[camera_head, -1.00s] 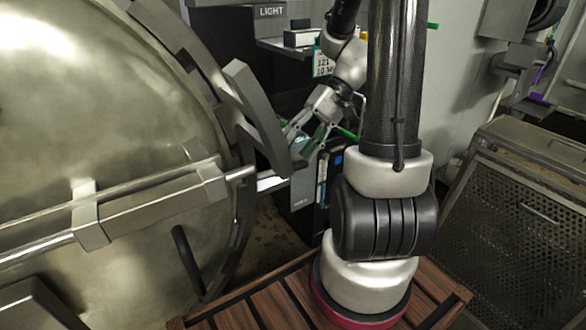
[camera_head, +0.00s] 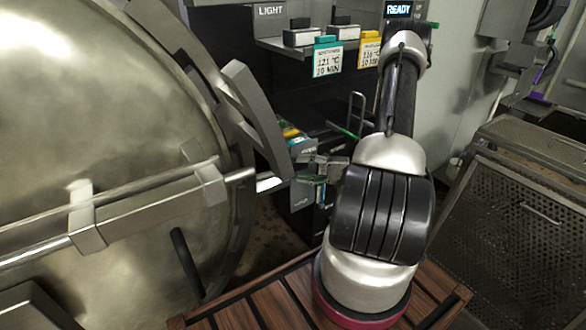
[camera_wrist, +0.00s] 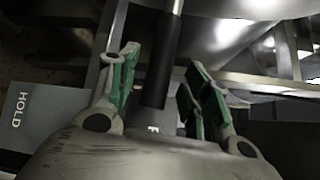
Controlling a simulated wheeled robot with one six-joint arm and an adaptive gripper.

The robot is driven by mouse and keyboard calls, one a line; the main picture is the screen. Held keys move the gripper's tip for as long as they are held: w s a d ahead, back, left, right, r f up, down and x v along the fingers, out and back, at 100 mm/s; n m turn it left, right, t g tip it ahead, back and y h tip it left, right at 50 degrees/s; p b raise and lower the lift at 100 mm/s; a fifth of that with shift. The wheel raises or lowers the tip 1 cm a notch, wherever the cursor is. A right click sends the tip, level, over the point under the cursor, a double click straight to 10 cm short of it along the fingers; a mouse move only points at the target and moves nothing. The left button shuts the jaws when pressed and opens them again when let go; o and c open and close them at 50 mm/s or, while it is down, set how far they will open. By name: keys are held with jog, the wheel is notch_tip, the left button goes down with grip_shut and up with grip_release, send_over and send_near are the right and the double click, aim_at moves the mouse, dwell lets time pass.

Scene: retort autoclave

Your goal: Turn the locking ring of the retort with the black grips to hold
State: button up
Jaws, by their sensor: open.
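The retort's round metal door (camera_head: 90,120) fills the left of the head view, with the grey locking ring (camera_head: 165,30) around its edge. In the wrist view, a black bar-like grip (camera_wrist: 157,88) runs down between the two green-padded fingers of my gripper (camera_wrist: 161,60). The fingers are apart, one on each side of it, with gaps visible. A grey plate marked HOLD (camera_wrist: 30,110) lies left of the fingers. In the head view my gripper (camera_head: 312,165) is small and partly hidden beside the ring.
A dark control cabinet with a shelf (camera_head: 300,47) and hanging tags (camera_head: 327,60) stands behind. A perforated metal basket (camera_head: 510,220) stands at the right. Wooden slats (camera_head: 240,316) lie below.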

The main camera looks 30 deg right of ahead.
jog(key=shift+x, duration=2)
grip_shut()
